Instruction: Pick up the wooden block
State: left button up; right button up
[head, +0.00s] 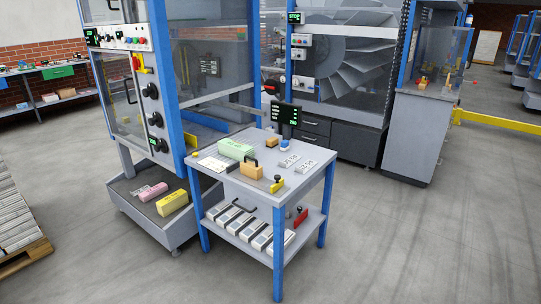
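A tan block (251,171), wooden in colour, stands on the grey top of the blue-legged table (228,183). A dark loop like a handle rises at its top. A green box (235,149) lies just behind it, to the left. A smaller tan piece (271,142) lies farther back on the same table; I cannot tell whether it is wood. Neither of my grippers shows in the head view.
The tabletop also holds papers (215,163), grey bundles (288,160), a yellow-handled item (277,183) and a dark display (286,115). The lower shelf carries several stacks (262,237). A machine with blue posts (170,90) stands left. The floor (420,240) at right is clear.

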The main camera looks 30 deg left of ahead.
aim_at(255, 171)
jog(key=i+j, duration=0.5)
jog(key=i+j+z, duration=0.15)
jog(key=i+j, duration=0.4)
jog(key=j, duration=0.2)
